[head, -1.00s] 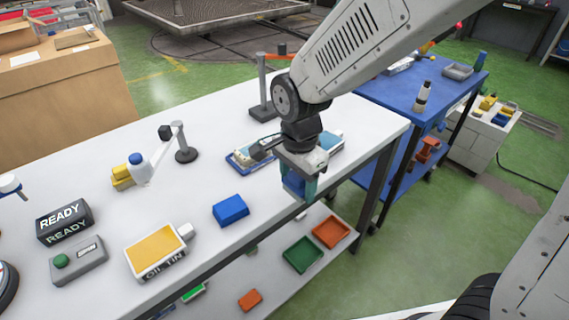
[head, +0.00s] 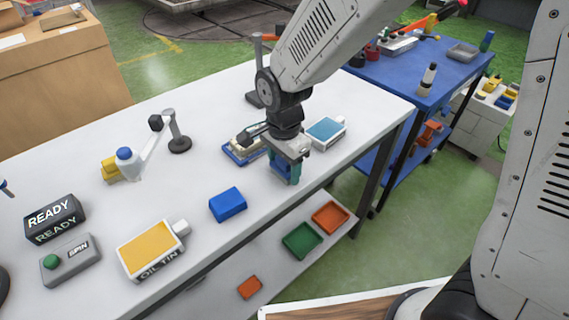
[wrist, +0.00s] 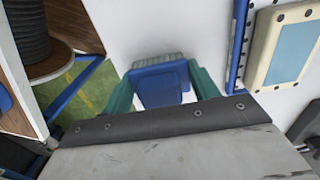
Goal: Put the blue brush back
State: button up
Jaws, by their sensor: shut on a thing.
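The blue brush (wrist: 160,88) is a blue block with pale grey bristles along its far edge in the wrist view. My gripper (wrist: 162,84) is shut on it, with one teal finger on each side. In the head view, my gripper (head: 287,172) hangs low over the white bench near its front edge. The brush is mostly hidden there; I cannot tell whether it touches the bench. A blue-rimmed tray (head: 232,158) holding cream and dark parts lies just left of and behind my gripper, partly covered by my wrist.
A tin with a light-blue label (head: 327,131) stands right of my gripper. A blue block (head: 227,204) and a yellow-topped oil tin (head: 150,250) stand left along the front. A dark post (head: 257,70) stands behind my arm. The white bench (head: 215,125) has clear room around them.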

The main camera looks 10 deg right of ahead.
jog(key=shift+f, duration=0.15)
jog(key=o, duration=0.9)
jog(key=shift+o, duration=0.2)
notch_tip(320, 180, up, 12)
jog(key=shift+r, duration=0.2)
jog(key=shift+d, duration=0.1)
jog(key=s+d+r+n, duration=0.55)
jog(key=s+d, duration=0.35)
jog(key=d, duration=0.4)
jog(key=s+d+n+t, duration=0.1)
jog(key=s+d+n, duration=0.4)
jog(key=s, duration=0.5)
jog(key=d+r, duration=0.1)
jog(key=d, duration=0.1)
jog(key=shift+s+d+n, duration=0.3)
jog(key=shift+n, duration=0.05)
